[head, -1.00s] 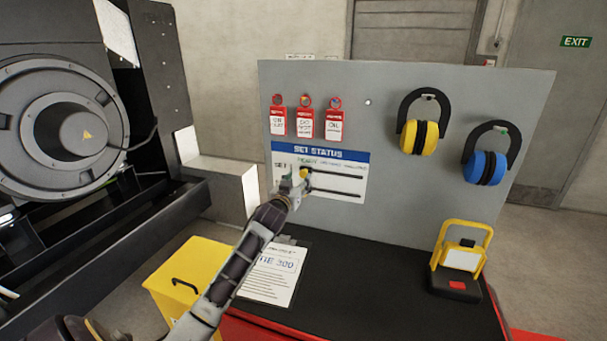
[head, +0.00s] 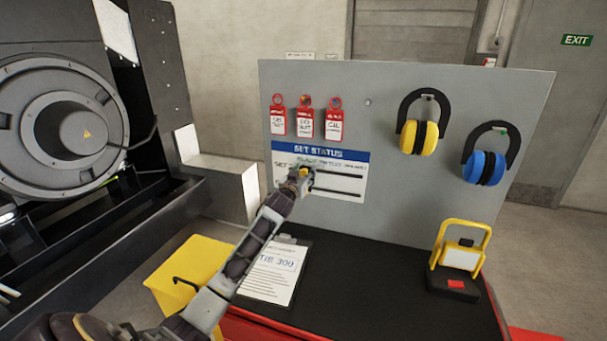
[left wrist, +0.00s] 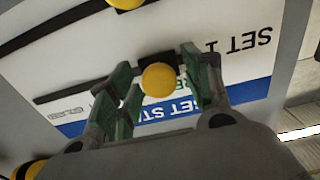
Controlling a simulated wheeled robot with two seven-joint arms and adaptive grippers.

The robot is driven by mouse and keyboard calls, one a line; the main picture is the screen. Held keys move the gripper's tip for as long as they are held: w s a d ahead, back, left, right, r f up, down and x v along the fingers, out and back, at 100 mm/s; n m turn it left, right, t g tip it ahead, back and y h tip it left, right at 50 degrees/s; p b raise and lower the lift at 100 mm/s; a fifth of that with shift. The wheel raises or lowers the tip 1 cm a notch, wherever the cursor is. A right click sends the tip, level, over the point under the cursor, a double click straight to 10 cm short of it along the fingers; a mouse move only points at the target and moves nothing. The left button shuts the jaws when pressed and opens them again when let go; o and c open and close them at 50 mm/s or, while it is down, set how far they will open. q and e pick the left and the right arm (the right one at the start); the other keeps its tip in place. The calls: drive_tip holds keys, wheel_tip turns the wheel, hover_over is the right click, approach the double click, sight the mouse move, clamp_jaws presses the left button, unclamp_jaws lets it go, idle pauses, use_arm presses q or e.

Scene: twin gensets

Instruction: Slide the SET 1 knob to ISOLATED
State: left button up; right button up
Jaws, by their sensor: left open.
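The SET STATUS board (head: 355,185), white with a blue header, has two dark horizontal slots. The SET 1 knob (head: 304,172), a yellow ball, is at the left end of the upper slot (head: 340,176). In the left wrist view, where the lettering is upside down, the knob (left wrist: 160,80) shows between the two green-padded fingers of my left gripper (left wrist: 160,72). The fingers are apart; whether either touches the knob I cannot tell. In the head view the left gripper (head: 300,180) covers the board's left part. My right gripper is not in view.
Another yellow knob (left wrist: 125,3) is at the top edge of the left wrist view. Red tags (head: 305,122) hang above the board, and ear defenders (head: 419,137) hang to its right. A clipboard (head: 268,275) and a yellow-framed lamp (head: 461,258) are on the black bench top.

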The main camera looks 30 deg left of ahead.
use_arm(q)
clamp_jaws()
idle(0.3)
drive_tip(key=shift+w+d+f+b, duration=0.1)
drive_tip(key=shift+w+d+b, duration=0.2)
drive_tip(key=shift+d, duration=1.15)
drive_tip(key=shift+w+d+r+b, duration=0.1)
drive_tip(key=shift+w+d, duration=0.3)
drive_tip(key=shift+d, duration=1.1)
drive_tip(key=shift+w+d+f+b, duration=0.1)
drive_tip(key=shift+w+d+b, duration=0.2)
drive_tip(key=shift+d, duration=1.15)
unclamp_jaws()
